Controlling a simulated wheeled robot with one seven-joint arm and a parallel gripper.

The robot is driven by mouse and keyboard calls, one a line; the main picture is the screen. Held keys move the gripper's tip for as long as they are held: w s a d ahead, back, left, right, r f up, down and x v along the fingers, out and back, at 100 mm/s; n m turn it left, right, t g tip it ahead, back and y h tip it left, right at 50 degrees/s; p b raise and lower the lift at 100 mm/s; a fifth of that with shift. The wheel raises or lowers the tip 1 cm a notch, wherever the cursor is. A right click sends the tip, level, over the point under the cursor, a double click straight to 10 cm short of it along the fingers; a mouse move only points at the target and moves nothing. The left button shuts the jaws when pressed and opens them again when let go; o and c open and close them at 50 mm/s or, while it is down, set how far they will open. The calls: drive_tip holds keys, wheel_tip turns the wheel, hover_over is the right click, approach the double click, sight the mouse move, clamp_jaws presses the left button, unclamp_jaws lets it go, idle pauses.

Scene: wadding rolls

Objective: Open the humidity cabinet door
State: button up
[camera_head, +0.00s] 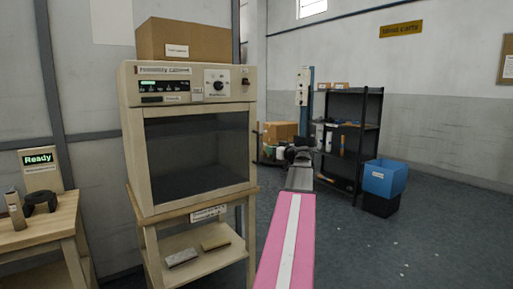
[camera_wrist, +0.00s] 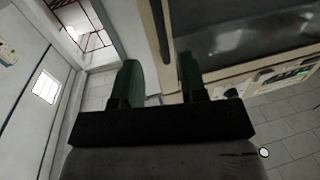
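The cream humidity cabinet (camera_head: 187,85) stands left of centre in the head view on a wooden stand. Its door (camera_head: 198,155), with a large dark window, looks shut. A small dark handle-like part (camera_head: 256,135) shows at the door's right edge. My gripper (camera_head: 297,152) is to the right of the cabinet, at the end of my pink arm. In the wrist view my gripper (camera_wrist: 160,72) has two green fingers apart with no object clearly held. A dark upright bar (camera_wrist: 158,30) on the cabinet's edge appears between and beyond the fingertips. Contact with it cannot be told.
A cardboard box (camera_head: 185,40) sits on the cabinet. The stand's lower shelf (camera_head: 205,262) holds two small blocks. A wooden table (camera_head: 45,225) with a "Ready" display is at left. A black shelf rack (camera_head: 352,140) and a blue bin (camera_head: 384,178) stand at right.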

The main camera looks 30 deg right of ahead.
hover_over(258, 160)
drive_tip(key=shift+w+d, duration=0.15)
drive_tip(key=shift+w, duration=0.15)
clamp_jaws()
